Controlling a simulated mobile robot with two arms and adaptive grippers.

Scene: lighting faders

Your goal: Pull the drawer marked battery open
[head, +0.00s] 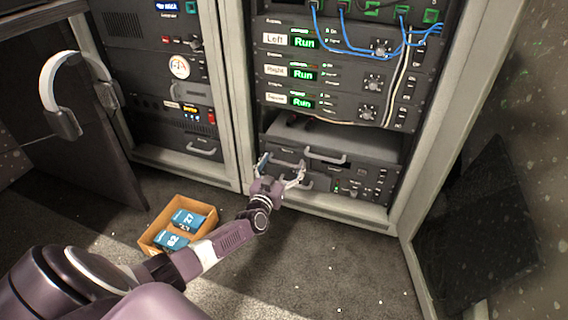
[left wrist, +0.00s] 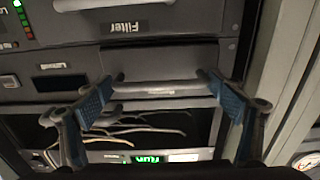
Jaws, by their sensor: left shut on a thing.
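My left gripper (head: 281,167) is at the low drawers of the right-hand rack. It is shut on a pale bar handle (left wrist: 160,88), with one blue-padded finger at each end of the bar in the left wrist view. That view is upside down. The small label by this handle is too blurred to read, so I cannot confirm the battery marking. A drawer marked Filter (left wrist: 125,27) has its own handle below the held one in the world. I cannot tell how far the held drawer stands out. My right gripper is not in view.
Another drawer handle (head: 325,156) is just right of my gripper. Units with green Run displays (head: 303,73) and blue cables (head: 350,48) are above. An orange-brown box (head: 153,240) with blue packs stands on the floor at left. Floor before the rack is mostly clear.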

